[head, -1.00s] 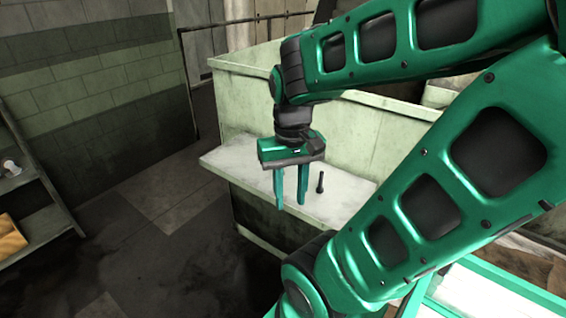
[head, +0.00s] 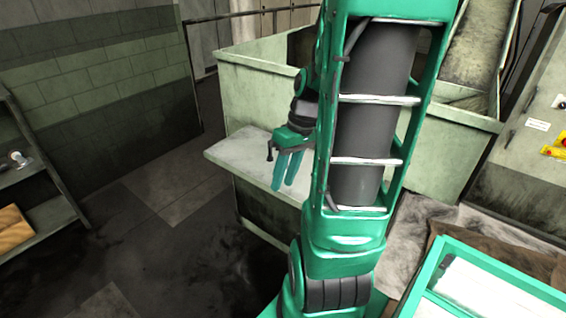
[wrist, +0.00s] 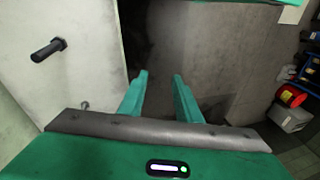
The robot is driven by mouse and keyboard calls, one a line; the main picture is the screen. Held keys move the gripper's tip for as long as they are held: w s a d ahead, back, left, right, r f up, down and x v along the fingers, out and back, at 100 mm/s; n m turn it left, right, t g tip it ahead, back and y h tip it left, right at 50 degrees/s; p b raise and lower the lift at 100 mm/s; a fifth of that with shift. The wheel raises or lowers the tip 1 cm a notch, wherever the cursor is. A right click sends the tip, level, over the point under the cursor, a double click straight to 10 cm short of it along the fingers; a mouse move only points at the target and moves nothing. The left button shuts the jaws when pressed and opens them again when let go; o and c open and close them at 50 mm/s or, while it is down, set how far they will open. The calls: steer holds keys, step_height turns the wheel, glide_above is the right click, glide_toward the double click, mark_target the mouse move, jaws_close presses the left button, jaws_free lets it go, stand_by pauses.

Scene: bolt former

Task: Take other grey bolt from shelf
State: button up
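A dark grey bolt (wrist: 48,50) stands out from the pale shelf (wrist: 85,22) at the upper left of the wrist view. In the head view the shelf (head: 232,152) sticks out from the green machine, and my arm covers its right part; I cannot make out the bolt there for certain. My gripper (wrist: 160,85) is open, with nothing between its fingers. It sits to the right of the bolt, apart from it, its fingers past the shelf edge in the wrist view. In the head view my gripper (head: 283,183) hangs tilted by the shelf's front.
The green machine bin (head: 255,95) rises behind the shelf. A rack (head: 45,215) stands at the far left. A green-framed case (head: 490,285) is at the lower right, and a panel with yellow and red parts (head: 553,150) is at the right. Floor between rack and shelf is clear.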

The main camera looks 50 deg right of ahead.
steer(key=w+d+f+n+t+y, duration=0.1)
steer(key=d, duration=0.1)
steer(key=w+d+f+n+t, duration=0.1)
steer(key=d+t, duration=0.1)
steer(key=d, duration=0.1)
steer(key=w+d+f+n+t+y, duration=0.1)
steer(key=w+d+f, duration=0.1)
steer(key=d, duration=0.1)
steer(key=shift+w+y, duration=0.1)
steer(key=shift+y, duration=0.2)
steer(key=d+t, duration=0.1)
steer(key=d, duration=0.1)
steer(key=d+n+t, duration=0.1)
steer(key=d+t, duration=0.1)
steer(key=shift+w+f, duration=0.1)
steer(key=shift+f, duration=0.1)
steer(key=d+t, duration=0.1)
steer(key=d, duration=0.1)
steer(key=s+d+r+t, duration=0.1)
steer(key=d, duration=0.1)
steer(key=d+t, duration=0.2)
steer(key=shift+s+d+r+n, duration=0.15)
steer(key=shift+s+d+n, duration=0.15)
steer(key=shift+d+n, duration=0.1)
steer(key=shift+h, duration=0.4)
steer(key=x, duration=1)
steer(key=shift+w+a, duration=0.1)
steer(key=shift+w, duration=0.2)
steer(key=shift+c, duration=0.3)
jaws_close()
